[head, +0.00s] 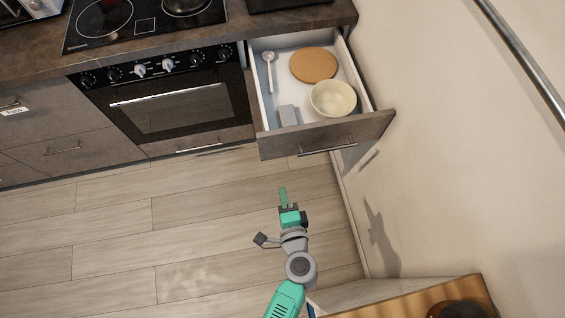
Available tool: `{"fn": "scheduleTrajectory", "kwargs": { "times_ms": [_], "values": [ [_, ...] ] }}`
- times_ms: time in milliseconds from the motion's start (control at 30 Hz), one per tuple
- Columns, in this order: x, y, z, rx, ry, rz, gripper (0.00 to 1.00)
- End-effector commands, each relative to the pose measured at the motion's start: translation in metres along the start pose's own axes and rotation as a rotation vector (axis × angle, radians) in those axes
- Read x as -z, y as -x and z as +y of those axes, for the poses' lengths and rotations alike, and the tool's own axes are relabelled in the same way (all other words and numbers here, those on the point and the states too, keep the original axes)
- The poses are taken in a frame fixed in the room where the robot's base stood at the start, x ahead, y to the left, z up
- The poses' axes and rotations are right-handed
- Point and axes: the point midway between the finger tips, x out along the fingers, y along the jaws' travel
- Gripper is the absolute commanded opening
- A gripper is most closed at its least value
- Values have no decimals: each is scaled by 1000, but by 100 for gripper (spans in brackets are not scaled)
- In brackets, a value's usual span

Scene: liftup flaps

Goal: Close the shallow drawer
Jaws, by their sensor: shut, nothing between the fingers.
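The shallow drawer (326,134) is pulled open at the top right of the floor area, beside the oven. Its brown front carries a bar handle (328,150). Inside lie a round wooden board (313,65), a cream bowl (333,99), a white ladle-like utensil (270,72) and a small grey block (287,116). My gripper (283,190) is shut and empty. In the picture it is below the drawer front, over the floor, apart from the handle.
The oven (170,97) and hob (140,20) stand left of the drawer. A pale wall (450,130) runs close along the right. A wooden surface (400,303) is at the bottom right. The floor (150,225) to the left is clear.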

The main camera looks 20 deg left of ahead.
Motion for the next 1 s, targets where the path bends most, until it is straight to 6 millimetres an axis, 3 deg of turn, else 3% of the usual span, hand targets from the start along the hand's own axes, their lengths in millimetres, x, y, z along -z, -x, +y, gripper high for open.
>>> {"fn": "scheduleTrajectory", "kwargs": {
  "times_ms": [400, 600, 767, 1000],
  "values": [
    [0, -87, 1, 1, 5, -2, 0],
    [0, -119, -8, 1, 6, -1, 0],
    [0, -131, -12, 0, 5, 0, 0],
    [0, -133, -13, 0, 4, 1, 0]
  ]
}}
